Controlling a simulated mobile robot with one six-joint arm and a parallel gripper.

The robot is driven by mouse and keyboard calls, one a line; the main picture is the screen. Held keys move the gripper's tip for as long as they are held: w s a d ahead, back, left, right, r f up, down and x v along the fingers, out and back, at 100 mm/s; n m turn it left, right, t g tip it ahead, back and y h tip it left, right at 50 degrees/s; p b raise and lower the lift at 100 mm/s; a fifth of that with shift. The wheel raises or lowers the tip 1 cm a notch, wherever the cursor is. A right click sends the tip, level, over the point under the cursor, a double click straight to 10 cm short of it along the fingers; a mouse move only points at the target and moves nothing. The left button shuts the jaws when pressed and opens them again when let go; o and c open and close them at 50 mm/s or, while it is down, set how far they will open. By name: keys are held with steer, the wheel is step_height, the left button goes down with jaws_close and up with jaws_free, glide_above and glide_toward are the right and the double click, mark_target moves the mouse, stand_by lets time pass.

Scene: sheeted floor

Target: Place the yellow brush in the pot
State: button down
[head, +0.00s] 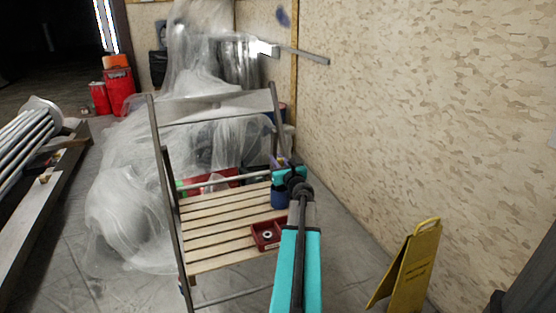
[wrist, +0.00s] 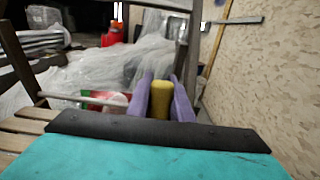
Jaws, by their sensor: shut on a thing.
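My gripper (wrist: 159,98) has two purple fingers, and they are shut on the yellow brush (wrist: 159,102), whose rounded yellow end shows between them in the wrist view. In the head view my gripper (head: 279,163) is at the right back of a slatted folding chair, and the brush is mostly hidden there. A dark blue pot (head: 279,197) stands at the right edge of the chair seat, just below my gripper and partly behind my arm. I cannot tell whether the brush reaches into the pot. The pot's opening is hidden.
The wooden chair (head: 220,228) also holds a red tray (head: 267,236) with a round white piece in it. Plastic sheeting (head: 130,205) covers things behind the chair. A yellow floor sign (head: 412,270) stands at the right by the wall (head: 430,110).

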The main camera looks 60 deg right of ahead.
steer(key=shift+f, duration=0.25)
steer(key=c, duration=1.5)
jaws_free()
steer(key=v, duration=1)
